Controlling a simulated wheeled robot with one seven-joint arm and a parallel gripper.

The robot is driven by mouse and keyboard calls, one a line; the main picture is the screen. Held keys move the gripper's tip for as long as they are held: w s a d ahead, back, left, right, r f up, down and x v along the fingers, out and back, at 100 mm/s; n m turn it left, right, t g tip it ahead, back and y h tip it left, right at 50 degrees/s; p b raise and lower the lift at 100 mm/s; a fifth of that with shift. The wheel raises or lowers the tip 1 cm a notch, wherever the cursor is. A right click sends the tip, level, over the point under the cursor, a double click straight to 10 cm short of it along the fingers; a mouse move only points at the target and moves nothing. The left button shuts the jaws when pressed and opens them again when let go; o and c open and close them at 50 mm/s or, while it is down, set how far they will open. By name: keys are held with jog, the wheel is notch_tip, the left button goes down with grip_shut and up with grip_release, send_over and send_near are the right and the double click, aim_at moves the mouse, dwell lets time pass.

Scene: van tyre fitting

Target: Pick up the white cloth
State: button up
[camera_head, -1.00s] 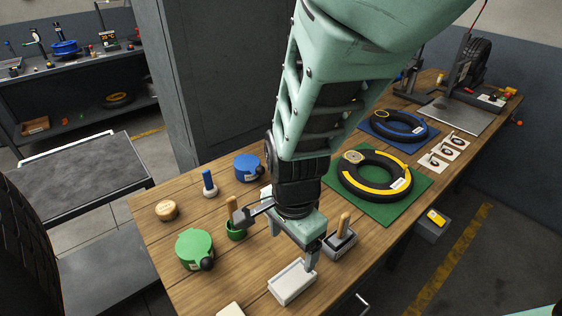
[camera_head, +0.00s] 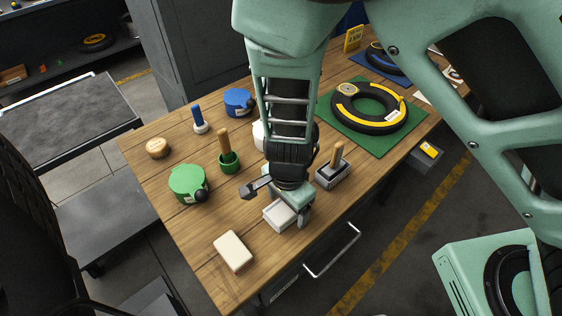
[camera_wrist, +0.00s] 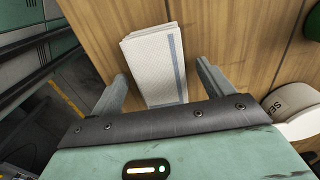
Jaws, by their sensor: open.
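The white cloth (camera_wrist: 155,62) is a folded, flat rectangle with a blue-grey stripe along one side. It lies on the wooden table in the wrist view. In the head view the cloth (camera_head: 278,216) is near the table's front edge, partly hidden by my gripper (camera_head: 287,212). In the wrist view my gripper (camera_wrist: 163,84) is open, with one finger on each side of the cloth's near end. Neither finger visibly grips it. How high the fingertips are above the table is hard to tell.
A cream block (camera_head: 233,252) lies left of the cloth, and a grey box with a wooden handle (camera_head: 334,172) stands right of it. A green cup (camera_head: 229,162) and a green round container (camera_head: 188,184) stand behind left. A tyre (camera_head: 369,108) lies on a green mat.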

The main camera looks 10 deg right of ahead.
jog(key=c, duration=1.1)
jog(key=shift+c, duration=0.2)
notch_tip(320, 180, up, 10)
jog(key=p, duration=0.1)
jog(key=shift+p, duration=0.35)
